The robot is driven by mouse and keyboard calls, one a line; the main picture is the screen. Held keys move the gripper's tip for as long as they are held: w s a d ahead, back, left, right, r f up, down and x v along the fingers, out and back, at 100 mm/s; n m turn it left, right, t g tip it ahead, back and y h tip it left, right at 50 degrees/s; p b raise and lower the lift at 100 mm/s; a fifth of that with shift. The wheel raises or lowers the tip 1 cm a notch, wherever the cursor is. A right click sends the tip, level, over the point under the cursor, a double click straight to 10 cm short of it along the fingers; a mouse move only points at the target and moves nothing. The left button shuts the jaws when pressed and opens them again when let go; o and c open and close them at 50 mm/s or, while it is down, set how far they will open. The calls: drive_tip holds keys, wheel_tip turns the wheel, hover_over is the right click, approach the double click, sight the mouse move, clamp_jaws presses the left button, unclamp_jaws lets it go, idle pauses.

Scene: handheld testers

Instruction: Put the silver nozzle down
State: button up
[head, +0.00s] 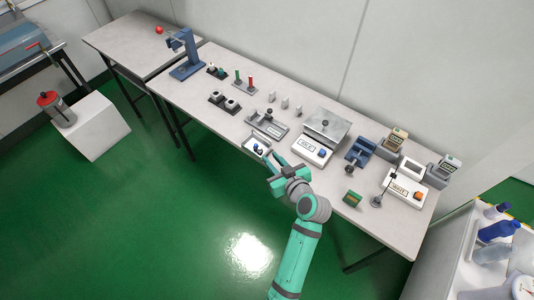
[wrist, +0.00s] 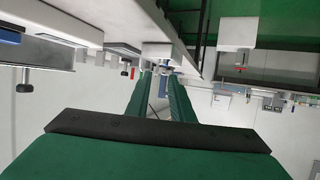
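My gripper (head: 270,160) is at the front edge of the long table, just beside a small tray (head: 247,145) holding a blue piece and a dark piece. In the wrist view its two green fingers (wrist: 156,76) run forward with a narrow gap between them. Small pale shapes show around the fingertips, but I cannot tell whether one is the silver nozzle held there or background. No thing in the head view can be surely named as the silver nozzle. Several small pale upright pieces (head: 285,103) stand near the table's back.
On the long table (head: 190,97), a grey fixture (head: 268,125) and a scale (head: 314,148) stand behind the gripper. Bare tabletop shows at left.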

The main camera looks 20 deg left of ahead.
drive_tip(key=s+d+f+m+t+h, duration=0.1)
drive_tip(key=s+d+f+m+h, duration=0.2)
drive_tip(key=s, duration=0.4)
drive_tip(key=s+d+f+m+t+h, duration=0.1)
drive_tip(key=s+d+f+m+h, duration=0.1)
drive_tip(key=s+d, duration=0.3)
drive_tip(key=s+d+f+m+t+h, duration=0.1)
drive_tip(key=s+d+f+m+h, duration=0.15)
drive_tip(key=s, duration=0.55)
drive_tip(key=s+d+r+t+h, duration=0.1)
drive_tip(key=s+r, duration=0.4)
drive_tip(key=s, duration=0.3)
drive_tip(key=s+d+r+m+t+h, duration=0.1)
drive_tip(key=s+r, duration=0.5)
drive_tip(key=s, duration=0.2)
drive_tip(key=shift+s+d+t, duration=0.15)
drive_tip(key=shift+d+t, duration=0.2)
drive_tip(key=shift+t, duration=0.05)
